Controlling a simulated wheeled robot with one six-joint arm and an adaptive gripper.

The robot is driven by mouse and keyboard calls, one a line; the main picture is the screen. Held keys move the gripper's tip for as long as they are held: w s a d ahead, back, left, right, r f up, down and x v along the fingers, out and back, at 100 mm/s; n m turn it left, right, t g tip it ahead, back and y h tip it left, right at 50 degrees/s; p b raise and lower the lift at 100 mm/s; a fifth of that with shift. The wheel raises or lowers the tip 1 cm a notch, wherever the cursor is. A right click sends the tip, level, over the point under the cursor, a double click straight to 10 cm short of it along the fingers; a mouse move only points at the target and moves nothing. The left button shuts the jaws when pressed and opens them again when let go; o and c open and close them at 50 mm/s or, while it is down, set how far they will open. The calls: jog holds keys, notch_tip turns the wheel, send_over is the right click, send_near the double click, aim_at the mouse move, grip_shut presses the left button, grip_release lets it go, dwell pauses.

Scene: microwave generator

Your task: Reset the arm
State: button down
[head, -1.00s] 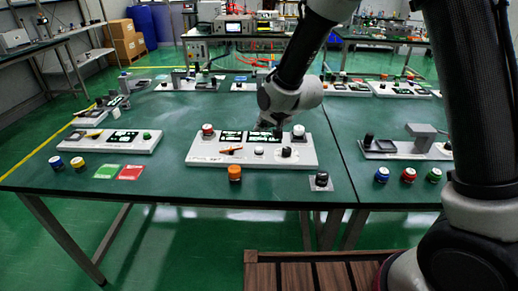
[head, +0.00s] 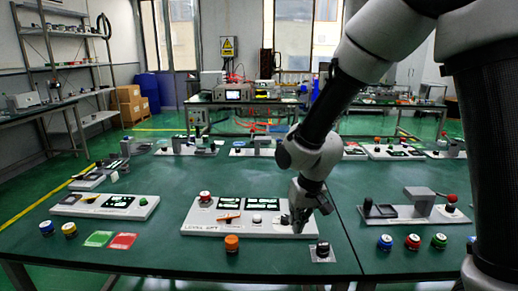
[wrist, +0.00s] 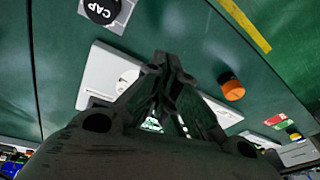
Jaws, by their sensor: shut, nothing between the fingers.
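My gripper (head: 298,224) is at the right end of the white control panel (head: 240,216) on the green table, with its fingers pointing down. In the wrist view the fingers (wrist: 166,62) are together and empty, in front of the white panel (wrist: 104,74). The gripper hides part of the panel's right side. I cannot tell whether the fingertips touch it. My arm reaches in from the upper right, bent at the elbow.
An orange knob (head: 232,243) and a black cap button (head: 322,250) stand before the panel. Blue (head: 385,242), red (head: 413,241) and green (head: 439,240) buttons stand to the right. Another panel (head: 412,213) with a grey block lies behind them. Bare table (head: 170,180) shows at left.

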jog(key=s+d+r+m+t+h, duration=0.1)
jog(key=s+d+r, duration=0.8)
jog(key=d, duration=0.4)
jog(key=s+d+r+m+t, duration=0.1)
jog(key=s+d+r, duration=0.8)
jog(key=d+r, duration=0.2)
jog(key=shift+s+d+m+h, duration=0.35)
jog(key=shift+d+m+h, duration=0.05)
jog(key=shift+d, duration=0.55)
